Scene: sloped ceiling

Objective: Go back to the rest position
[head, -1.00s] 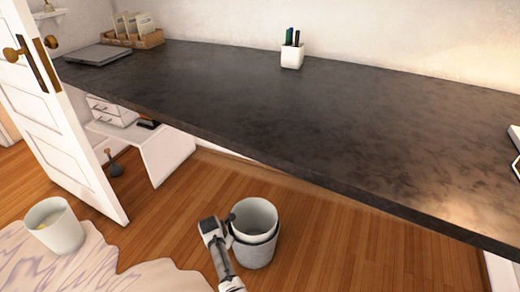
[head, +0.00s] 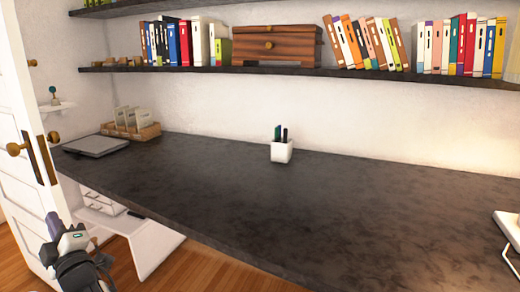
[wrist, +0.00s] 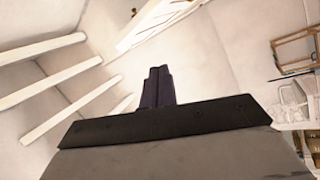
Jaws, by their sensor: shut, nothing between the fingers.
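My gripper (head: 53,224) is raised at the lower left of the head view, in front of the white door and pointing up. Its dark fingers also show in the wrist view (wrist: 158,86), pressed together with nothing between them. My arm is folded beneath it at the picture's bottom edge. The wrist camera looks up past the fingers at the pale sloped ceiling and its white beams (wrist: 45,90).
A long dark desk (head: 330,205) crosses the view, bearing a pen cup (head: 282,151), a closed laptop (head: 96,145) and a file basket (head: 132,132). A shelf of books (head: 345,71) hangs above. The open door (head: 25,125) stands close at left, near my gripper.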

